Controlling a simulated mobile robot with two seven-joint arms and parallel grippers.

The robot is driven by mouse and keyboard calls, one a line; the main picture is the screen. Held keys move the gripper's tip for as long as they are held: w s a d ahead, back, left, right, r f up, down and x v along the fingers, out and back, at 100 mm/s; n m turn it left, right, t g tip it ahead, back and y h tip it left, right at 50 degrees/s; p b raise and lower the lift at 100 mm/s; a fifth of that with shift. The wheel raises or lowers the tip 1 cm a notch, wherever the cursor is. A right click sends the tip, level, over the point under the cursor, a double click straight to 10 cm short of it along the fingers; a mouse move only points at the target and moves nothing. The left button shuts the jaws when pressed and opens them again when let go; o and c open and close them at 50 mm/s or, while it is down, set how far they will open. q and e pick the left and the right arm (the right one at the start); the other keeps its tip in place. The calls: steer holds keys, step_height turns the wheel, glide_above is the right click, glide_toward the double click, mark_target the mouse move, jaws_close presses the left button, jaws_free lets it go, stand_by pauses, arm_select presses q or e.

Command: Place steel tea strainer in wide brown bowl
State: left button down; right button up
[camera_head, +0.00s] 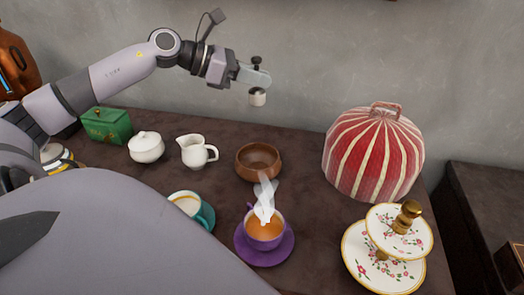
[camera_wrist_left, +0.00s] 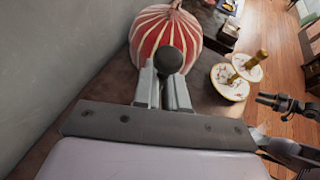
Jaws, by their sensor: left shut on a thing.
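The steel tea strainer (camera_head: 257,98) has a pale metal cup and a black knob. My left gripper (camera_head: 256,77) is shut on it and holds it in the air, with the cup hanging below the fingers. In the left wrist view the black knob (camera_wrist_left: 169,60) stands between the fingers of my left gripper (camera_wrist_left: 163,84); the cup is hidden there. The wide brown bowl (camera_head: 244,164) stands on the table below the strainer and looks empty. The bowl does not show in the wrist view. A dark gripper, probably my right one (camera_wrist_left: 272,102), shows small at the right of the wrist view.
A white creamer (camera_head: 194,153), white sugar pot (camera_head: 146,147) and green box (camera_head: 107,126) stand left of the bowl. A steaming purple cup (camera_head: 265,236) is in front. A red striped tea cosy (camera_head: 372,155) and tiered stand (camera_head: 366,272) are at right. The wall (camera_head: 320,60) is behind.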

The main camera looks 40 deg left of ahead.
arm_select(q)
steer(key=shift+f+b, duration=0.35)
steer(key=shift+f, duration=9.55)
steer(key=shift+f, duration=0.1)
steer(key=shift+f+b, duration=0.15)
steer(key=shift+b, duration=0.15)
steer(key=c, duration=1.2)
jaws_free()
